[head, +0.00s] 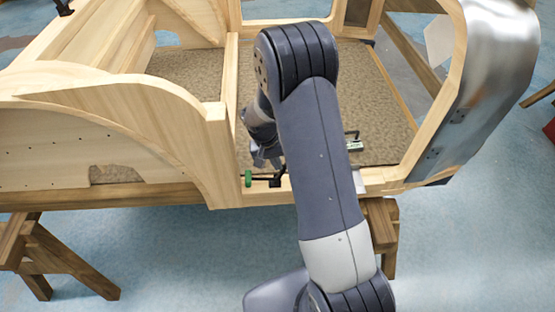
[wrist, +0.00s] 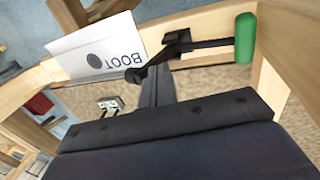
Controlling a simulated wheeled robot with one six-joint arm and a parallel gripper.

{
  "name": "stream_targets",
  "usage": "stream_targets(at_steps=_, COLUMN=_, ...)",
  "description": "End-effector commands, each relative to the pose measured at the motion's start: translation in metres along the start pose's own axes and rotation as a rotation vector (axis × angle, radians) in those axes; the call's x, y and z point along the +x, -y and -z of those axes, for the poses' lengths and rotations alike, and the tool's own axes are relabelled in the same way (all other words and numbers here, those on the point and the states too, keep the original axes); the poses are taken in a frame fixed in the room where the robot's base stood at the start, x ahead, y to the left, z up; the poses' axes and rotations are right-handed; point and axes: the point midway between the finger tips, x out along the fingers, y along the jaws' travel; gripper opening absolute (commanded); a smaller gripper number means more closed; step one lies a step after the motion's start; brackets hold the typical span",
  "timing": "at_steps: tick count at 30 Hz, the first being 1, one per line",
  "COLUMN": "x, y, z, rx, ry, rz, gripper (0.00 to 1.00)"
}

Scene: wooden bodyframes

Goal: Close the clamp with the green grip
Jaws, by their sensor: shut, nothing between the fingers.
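The clamp's green grip (head: 249,178) shows in the head view at the front edge of the wooden frame, left of my arm. Its black metal part (head: 275,181) lies to the right of the grip. In the wrist view the green grip (wrist: 245,38) is at the upper right, on a black lever (wrist: 205,45) running left to the clamp body. My gripper (head: 262,160) is just above and behind the clamp in the head view. Its dark fingers (wrist: 155,82) are together and empty in the wrist view, close to the clamp; whether they touch it is unclear.
A white card marked BOOT (wrist: 95,48) is beside the clamp in the wrist view. A small pale item with a dark handle (head: 353,143) lies on the brown floor panel (head: 385,110). Wooden posts (head: 222,150) rise left of the clamp.

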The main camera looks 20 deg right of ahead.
Motion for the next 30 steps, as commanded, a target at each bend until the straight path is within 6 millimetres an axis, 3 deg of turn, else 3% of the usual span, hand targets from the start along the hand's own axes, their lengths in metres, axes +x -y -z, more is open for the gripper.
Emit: stream_targets(at_steps=30, x=0.004, y=-0.012, z=0.000, rx=0.002, ry=0.001, rz=0.127, gripper=0.00)
